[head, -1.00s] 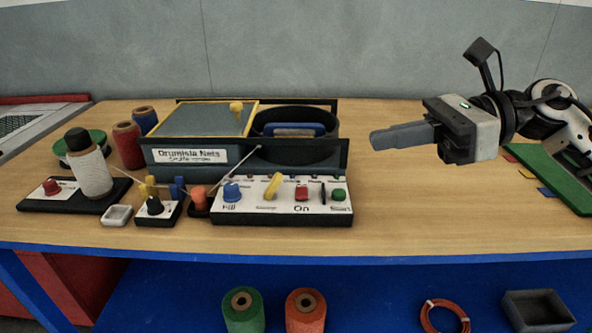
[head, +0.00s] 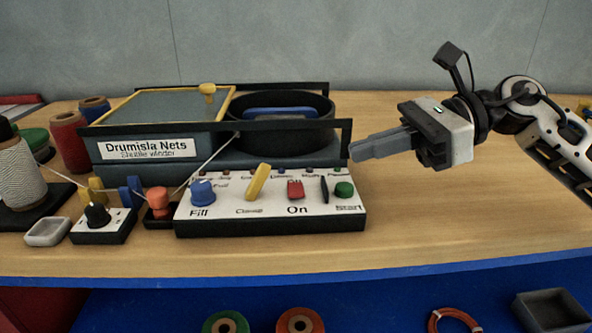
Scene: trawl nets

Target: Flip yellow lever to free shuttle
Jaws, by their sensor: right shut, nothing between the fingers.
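The yellow lever (head: 258,182) stands tilted on the white control panel (head: 270,212), between a blue knob (head: 203,192) and a red switch (head: 296,189). The panel fronts the shuttle winder (head: 150,150), labelled "Drumisla Nets". The blue shuttle (head: 280,113) lies inside the round black bowl (head: 260,133) at the winder's right. My right gripper (head: 356,152) is shut and empty, its fingers pointing left beside the bowl's right side, apart from the lever. My left gripper is not in view.
A green button (head: 344,189) and a thin black lever (head: 324,190) are on the panel's right. A small knob box (head: 103,222), white dish (head: 48,231) and thread spools (head: 69,140) stand at left. The table (head: 450,220) is clear at right.

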